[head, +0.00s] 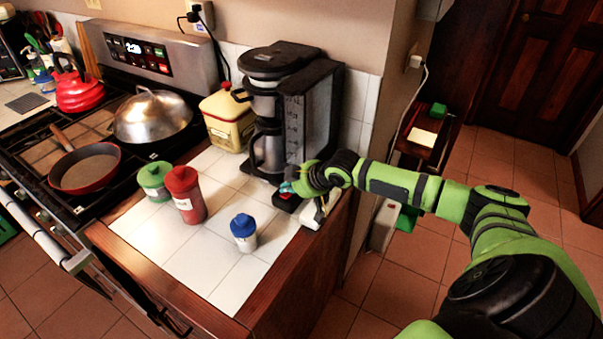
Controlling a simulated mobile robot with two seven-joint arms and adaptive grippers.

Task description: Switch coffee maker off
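The black coffee maker (308,105) stands at the back of the white tiled counter, with a metal carafe (268,150) in it. My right arm, green and black, reaches in from the right to the foot of the coffee maker. My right gripper (291,188) is low at its front right corner, beside a small black and red block (286,201) on the counter. The fingers are small and partly hidden, so I cannot tell whether they are open or touch anything. The coffee maker's switch cannot be made out. My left gripper is not in view.
A yellow canister (226,120) stands left of the coffee maker. Green (154,181), red (185,194) and blue-capped (243,232) containers stand on the counter. The stove at left holds a red pan (86,168) and a metal lid (151,116).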

